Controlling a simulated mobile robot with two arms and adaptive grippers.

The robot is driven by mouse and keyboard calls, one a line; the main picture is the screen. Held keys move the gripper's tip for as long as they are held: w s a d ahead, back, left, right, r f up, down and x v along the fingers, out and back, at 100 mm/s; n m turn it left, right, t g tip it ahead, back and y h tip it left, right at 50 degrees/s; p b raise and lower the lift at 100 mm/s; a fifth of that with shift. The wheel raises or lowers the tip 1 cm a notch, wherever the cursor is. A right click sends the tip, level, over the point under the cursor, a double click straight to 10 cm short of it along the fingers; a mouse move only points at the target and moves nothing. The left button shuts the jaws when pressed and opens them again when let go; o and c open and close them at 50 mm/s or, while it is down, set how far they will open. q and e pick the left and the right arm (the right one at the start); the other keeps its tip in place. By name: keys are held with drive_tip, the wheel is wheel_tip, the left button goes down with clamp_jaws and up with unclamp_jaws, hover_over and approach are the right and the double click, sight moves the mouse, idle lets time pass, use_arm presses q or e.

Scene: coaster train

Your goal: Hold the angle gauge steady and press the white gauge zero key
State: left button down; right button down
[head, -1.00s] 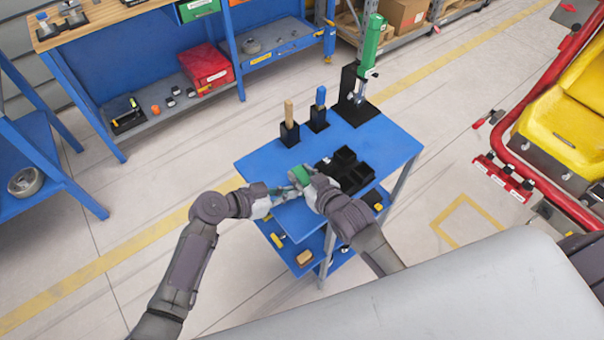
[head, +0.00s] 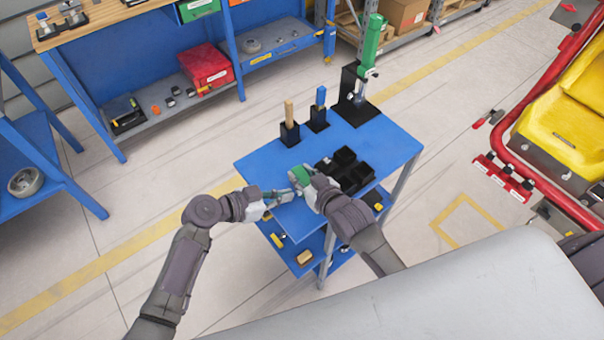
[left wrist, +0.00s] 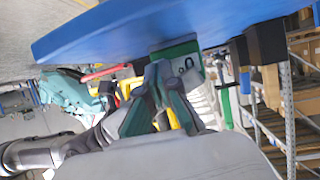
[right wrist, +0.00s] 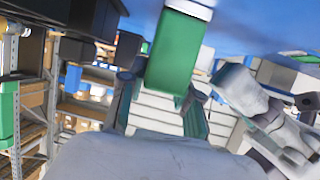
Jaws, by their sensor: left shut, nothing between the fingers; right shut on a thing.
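The angle gauge is a green block (head: 301,173) just above the blue cart top. My right gripper (head: 308,178) is shut on it. In the right wrist view the gauge's green side (right wrist: 174,58) with a pale end stands between the fingers. In the left wrist view its front (left wrist: 186,66) shows a pale panel with dark round marks; I cannot make out the white zero key. My left gripper (head: 289,194) is shut and empty, close beside the gauge on the near left. Its fingertips (left wrist: 165,72) overlap the gauge's lower-left part in that view; I cannot tell whether they touch.
The blue cart top (head: 262,162) carries black bins (head: 345,168) right of the gauge. Behind stand black holders with a wooden-handled tool (head: 289,113) and a blue-handled tool (head: 320,97), plus a green tool on a black stand (head: 370,42). The cart's left part is clear.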

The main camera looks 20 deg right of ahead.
use_arm(q)
drive_tip(key=shift+s+a, duration=0.25)
drive_tip(key=shift+a, duration=0.8)
drive_tip(key=shift+s+a, duration=0.2)
drive_tip(key=shift+a, duration=0.8)
idle(0.4)
use_arm(e)
drive_tip(key=c, duration=0.7)
unclamp_jaws()
